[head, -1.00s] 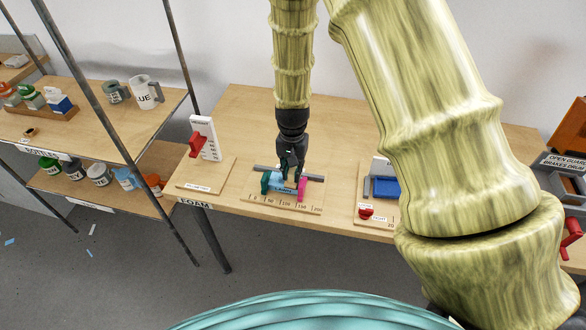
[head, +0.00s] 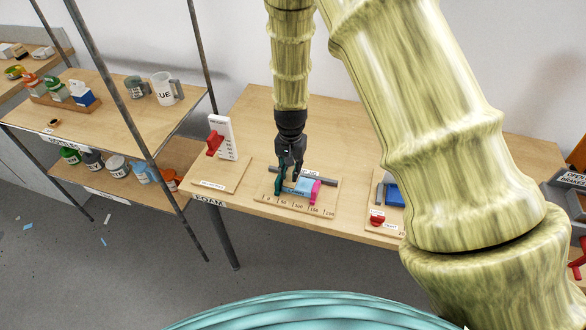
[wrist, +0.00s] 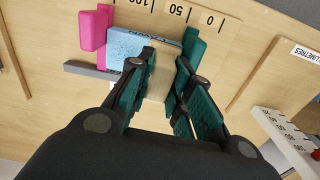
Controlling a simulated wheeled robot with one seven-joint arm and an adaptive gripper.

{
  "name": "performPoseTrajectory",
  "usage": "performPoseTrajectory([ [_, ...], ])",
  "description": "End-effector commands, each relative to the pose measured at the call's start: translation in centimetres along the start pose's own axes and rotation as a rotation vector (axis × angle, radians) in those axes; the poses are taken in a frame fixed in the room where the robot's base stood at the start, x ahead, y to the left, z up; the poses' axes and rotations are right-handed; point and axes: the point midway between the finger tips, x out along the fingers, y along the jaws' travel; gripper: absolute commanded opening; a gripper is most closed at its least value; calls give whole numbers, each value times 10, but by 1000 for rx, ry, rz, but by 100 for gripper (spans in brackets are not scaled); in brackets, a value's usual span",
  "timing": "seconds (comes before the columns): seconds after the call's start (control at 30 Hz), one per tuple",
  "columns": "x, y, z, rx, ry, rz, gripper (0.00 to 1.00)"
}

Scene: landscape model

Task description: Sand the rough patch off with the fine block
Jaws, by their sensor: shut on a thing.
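My gripper (head: 287,182) is over the measuring board, near the zero end of its scale. In the wrist view its teal fingers (wrist: 160,84) are closed on a tan block (wrist: 161,72); no label on it is readable, so I cannot tell its grade. Contact between block and foam is unclear.
The board (head: 322,209) has a printed scale and a grey bar at its back. A white upright gauge with a red slider (head: 215,142) stands to its left. A blue item (head: 394,194) and a red knob (head: 377,217) are on the right. Shelves (head: 120,105) with pots stand left.

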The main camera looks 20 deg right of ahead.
Motion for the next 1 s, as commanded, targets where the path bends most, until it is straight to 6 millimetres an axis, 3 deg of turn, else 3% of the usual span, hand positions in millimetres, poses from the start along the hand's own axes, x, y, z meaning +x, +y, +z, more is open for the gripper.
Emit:
performPoseTrajectory([
  [0.73,0,47,-3,2,1,0,0],
  [1.0,3,52,-3,1,0,1,0],
])
